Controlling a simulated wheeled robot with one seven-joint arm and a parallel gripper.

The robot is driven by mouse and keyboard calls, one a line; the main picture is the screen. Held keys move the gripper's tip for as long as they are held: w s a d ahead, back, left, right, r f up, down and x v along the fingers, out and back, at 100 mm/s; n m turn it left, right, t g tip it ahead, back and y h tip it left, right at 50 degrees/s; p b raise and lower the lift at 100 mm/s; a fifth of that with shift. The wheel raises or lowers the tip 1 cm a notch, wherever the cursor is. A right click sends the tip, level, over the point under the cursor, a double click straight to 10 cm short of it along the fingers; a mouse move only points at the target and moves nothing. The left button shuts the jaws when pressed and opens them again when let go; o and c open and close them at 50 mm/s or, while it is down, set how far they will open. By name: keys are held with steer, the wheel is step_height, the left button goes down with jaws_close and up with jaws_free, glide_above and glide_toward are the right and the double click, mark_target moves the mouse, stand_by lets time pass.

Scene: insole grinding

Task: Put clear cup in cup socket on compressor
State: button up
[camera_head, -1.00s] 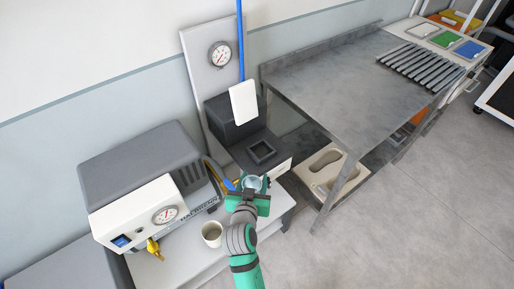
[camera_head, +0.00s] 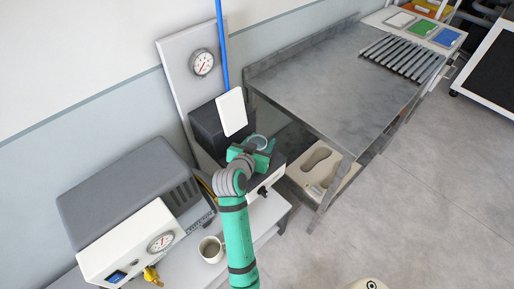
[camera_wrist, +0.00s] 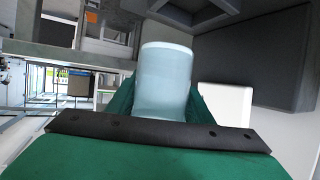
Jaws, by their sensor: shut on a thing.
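The clear cup (camera_wrist: 163,82) is held between the green fingers of my gripper (camera_head: 262,150), which is shut on it. In the head view the rim of the clear cup (camera_head: 258,142) shows just beyond the fingers. The compressor, a dark block (camera_head: 207,128) with a tall grey back panel and a gauge (camera_head: 202,63), stands by the wall. My gripper is over the front of this dark unit. The square socket on its top is hidden by my gripper and arm, so I cannot tell whether the cup touches it.
A grey machine (camera_head: 130,190) with a gauge and a beige cup (camera_head: 211,249) stand at left. A metal table (camera_head: 330,85) is at right, with a footprint mould (camera_head: 320,170) below.

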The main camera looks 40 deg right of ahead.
mark_target(258, 142)
steer(key=w+f, duration=0.1)
steer(key=w+d+f, duration=0.1)
steer(key=f, duration=0.1)
steer(key=w+f, duration=0.1)
steer(key=f, duration=0.1)
steer(key=shift+w+d+f, duration=0.1)
steer(key=shift+w+d, duration=0.2)
steer(key=shift+w, duration=0.05)
steer(key=shift+w+f, duration=0.15)
steer(key=shift+f, duration=1.45)
steer(key=o, duration=1.1)
steer(key=shift+f, duration=0.15)
steer(key=v, duration=1.2)
steer(key=shift+r, duration=0.2)
